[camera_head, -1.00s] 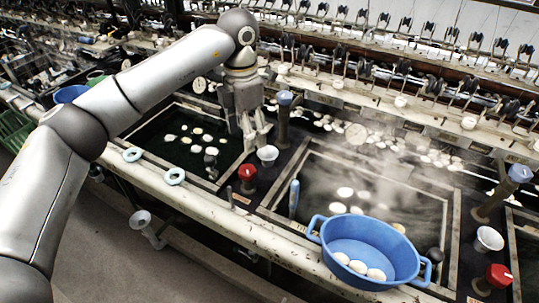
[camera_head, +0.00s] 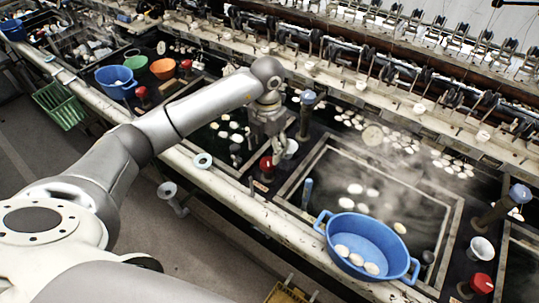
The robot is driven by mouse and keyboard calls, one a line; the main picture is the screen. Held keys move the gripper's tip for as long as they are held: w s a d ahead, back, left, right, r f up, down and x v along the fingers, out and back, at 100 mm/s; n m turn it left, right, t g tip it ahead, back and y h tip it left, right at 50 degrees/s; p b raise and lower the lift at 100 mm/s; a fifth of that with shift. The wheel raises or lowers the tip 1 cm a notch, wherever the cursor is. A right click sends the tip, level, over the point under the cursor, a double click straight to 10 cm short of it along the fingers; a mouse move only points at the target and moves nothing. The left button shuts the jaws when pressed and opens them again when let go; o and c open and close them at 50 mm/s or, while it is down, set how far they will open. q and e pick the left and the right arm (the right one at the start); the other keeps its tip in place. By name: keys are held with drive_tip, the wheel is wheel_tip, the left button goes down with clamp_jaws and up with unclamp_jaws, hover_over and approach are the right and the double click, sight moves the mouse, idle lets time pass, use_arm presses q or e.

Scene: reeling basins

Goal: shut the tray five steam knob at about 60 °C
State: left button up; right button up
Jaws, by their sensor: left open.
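My left gripper (camera_head: 277,150) points down with its fingers apart. Its fingertips are just above or beside a red knob (camera_head: 266,166) on the dark strip between two basins; I cannot tell whether they touch it. A blue-topped post (camera_head: 307,98) stands behind the gripper, and a white cup (camera_head: 291,148) is close on its right. Another red knob (camera_head: 481,283) and another blue-topped post (camera_head: 519,194) stand at the far right. No tray number is readable. My right gripper does not show.
A blue tub (camera_head: 365,250) with white cocoons sits on the front edge of the steaming basin (camera_head: 420,180). A blue-handled tool (camera_head: 307,192) stands at that basin's left corner. More tubs, one blue (camera_head: 116,82) and one orange (camera_head: 163,69), stand at the left.

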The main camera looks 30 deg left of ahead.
sight(267, 161)
use_arm(q)
drive_tip(key=shift+f+p, duration=0.55)
drive_tip(key=shift+f, duration=2.25)
drive_tip(key=c, duration=1)
drive_tip(key=shift+f+m+b, duration=0.15)
drive_tip(key=shift+m+b, duration=0.85)
drive_tip(key=shift+b, duration=0.3)
drive_tip(key=m+b, duration=0.2)
drive_tip(key=shift+b, duration=0.3)
drive_tip(key=shift+r+m+b, duration=0.2)
drive_tip(key=shift+m+b, duration=1.7)
drive_tip(key=shift+m, duration=0.3)
drive_tip(key=o, duration=1)
